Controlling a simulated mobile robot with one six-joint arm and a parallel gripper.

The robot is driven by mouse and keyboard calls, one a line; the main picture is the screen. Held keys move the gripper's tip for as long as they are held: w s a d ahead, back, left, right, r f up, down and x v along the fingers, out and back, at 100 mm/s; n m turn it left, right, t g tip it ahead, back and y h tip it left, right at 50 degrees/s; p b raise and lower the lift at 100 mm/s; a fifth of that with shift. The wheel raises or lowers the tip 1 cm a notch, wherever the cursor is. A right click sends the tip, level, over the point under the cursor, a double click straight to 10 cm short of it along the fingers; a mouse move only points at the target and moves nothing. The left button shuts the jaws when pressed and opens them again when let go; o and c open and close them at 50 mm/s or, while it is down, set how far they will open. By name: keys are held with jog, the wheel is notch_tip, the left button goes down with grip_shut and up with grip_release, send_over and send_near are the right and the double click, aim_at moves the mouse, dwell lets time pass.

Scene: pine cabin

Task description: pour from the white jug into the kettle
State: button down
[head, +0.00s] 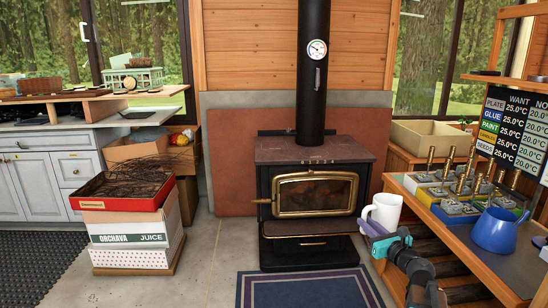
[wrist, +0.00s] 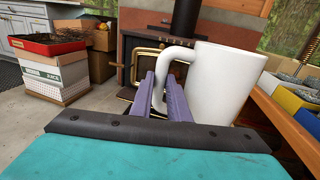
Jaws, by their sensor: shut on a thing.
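The white jug (head: 383,211) is in my gripper (head: 368,226), upright beside the edge of the right-hand bench. In the wrist view the purple fingers of my gripper (wrist: 163,92) are shut on the handle of the white jug (wrist: 226,82), whose body is to their right. I cannot see what is inside it. A blue vessel (head: 498,231), which I take for the kettle, stands on the bench to the right of the jug and apart from it. Its inside is not clear to see.
The wooden bench (head: 428,199) holds trays with brass-coloured upright parts (head: 455,190) between jug and blue vessel. A black stove (head: 313,185) stands behind. Stacked boxes (head: 130,235) are at left. The floor (head: 207,270) between is clear, with a blue rug (head: 308,288).

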jog(key=s+a+n+g+y, duration=0.65)
jog(key=s+a+y, duration=0.25)
jog(key=s+a, duration=0.45)
notch_tip(320, 180, up, 15)
jog(key=p, duration=2.4)
jog(key=shift+a+r+n, duration=0.15)
jog(key=shift+a+n, duration=0.2)
jog(key=shift+n, duration=0.1)
jog(key=shift+w, duration=0.1)
